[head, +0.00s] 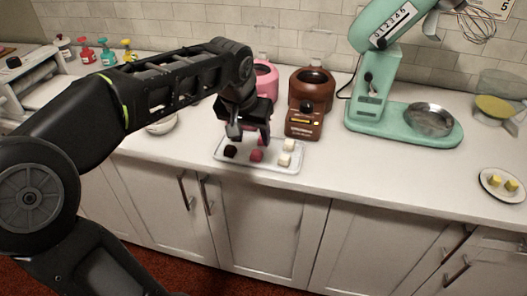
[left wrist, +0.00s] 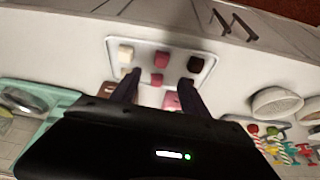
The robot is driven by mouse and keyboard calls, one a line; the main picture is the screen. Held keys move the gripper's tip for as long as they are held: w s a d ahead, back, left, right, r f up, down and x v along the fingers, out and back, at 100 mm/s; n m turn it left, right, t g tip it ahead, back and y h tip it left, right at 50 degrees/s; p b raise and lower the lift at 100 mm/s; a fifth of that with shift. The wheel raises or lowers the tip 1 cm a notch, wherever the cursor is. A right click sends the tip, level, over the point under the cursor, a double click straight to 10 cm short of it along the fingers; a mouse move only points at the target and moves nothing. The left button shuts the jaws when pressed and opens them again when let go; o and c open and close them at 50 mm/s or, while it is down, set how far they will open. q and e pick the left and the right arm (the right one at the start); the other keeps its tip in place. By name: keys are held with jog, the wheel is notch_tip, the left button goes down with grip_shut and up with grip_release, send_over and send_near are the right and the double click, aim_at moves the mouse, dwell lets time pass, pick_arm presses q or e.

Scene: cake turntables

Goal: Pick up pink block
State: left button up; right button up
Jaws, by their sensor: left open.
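A pink block (head: 256,156) sits near the front edge of a white tray (head: 258,168) on the counter. In the left wrist view this pink block (left wrist: 161,59) lies between a white block (left wrist: 126,54) and a dark block (left wrist: 195,64). A second pink block (left wrist: 157,80) shows between my fingers in that view. In the head view my gripper mostly hides that part of the tray. My left gripper (head: 249,140) is open, pointing down over the tray. Its fingers (left wrist: 158,82) are apart, with no block seen gripped. My right gripper is not in view.
Behind the tray stand a pink machine (head: 265,78) and a brown machine (head: 311,92). A mint stand mixer (head: 400,118) is to the right. A plate (head: 496,187) with yellow blocks sits at the far right. The counter between mixer and plate is clear.

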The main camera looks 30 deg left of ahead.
aim_at(258, 156)
pick_arm(q)
jog(key=shift+x, duration=1.3)
jog(key=shift+f, duration=0.1)
jog(key=shift+p+x, duration=0.3)
jog(key=shift+x, duration=2.25)
jog(key=shift+s+f, duration=0.1)
jog(key=shift+s, duration=0.1)
grip_shut()
